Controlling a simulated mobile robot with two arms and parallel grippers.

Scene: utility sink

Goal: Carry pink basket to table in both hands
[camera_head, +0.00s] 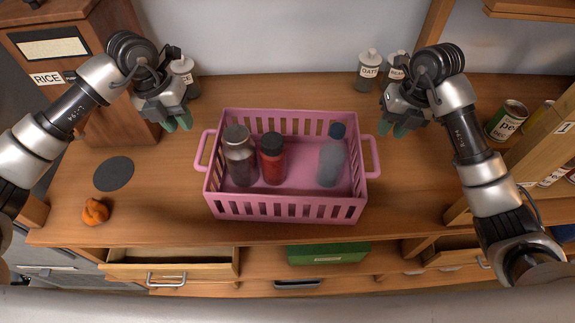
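The pink basket (285,211) stands upright on the wooden table (420,195), with a loop handle at its left and right ends. It holds a dark bottle with a grey lid (240,160), a red jar (272,160) and a clear bottle with a blue cap (332,158). My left gripper (178,122) is up and left of the left handle, apart from it. My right gripper (396,130) is up and right of the right handle, also apart. Both point down with green fingertips spread slightly, and nothing shows between them.
Labelled jars (368,70) stand at the back by the wall. A dark round disc (114,174) and a crumpled orange object (96,211) lie at left. A can (506,121) and wooden shelf stand at right. An open drawer (170,265) juts out at front left.

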